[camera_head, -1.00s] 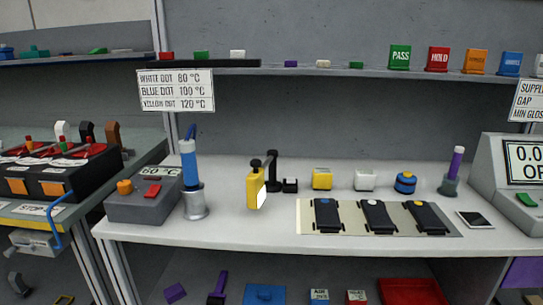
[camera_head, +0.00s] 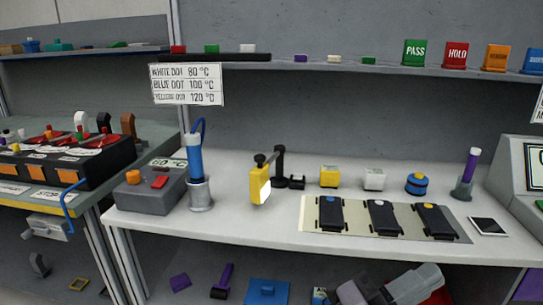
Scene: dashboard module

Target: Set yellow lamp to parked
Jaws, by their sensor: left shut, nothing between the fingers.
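The yellow lamp (camera_head: 261,184) has a yellow body and a bright white lit face. It hangs from a black jointed stand (camera_head: 279,168) near the middle of the white bench and appears clear of the bench top. No gripper is near it. My left gripper (camera_head: 352,292) is at the bottom edge, below the bench front, partly cut off by the frame. It is shut and empty. My right gripper does not show.
A grey control box (camera_head: 148,192) and a blue tool in a metal holder (camera_head: 199,195) stand left of the lamp. A mat (camera_head: 312,232) with several black devices lies to its right. Yellow (camera_head: 329,176) and white (camera_head: 374,179) blocks stand behind the mat.

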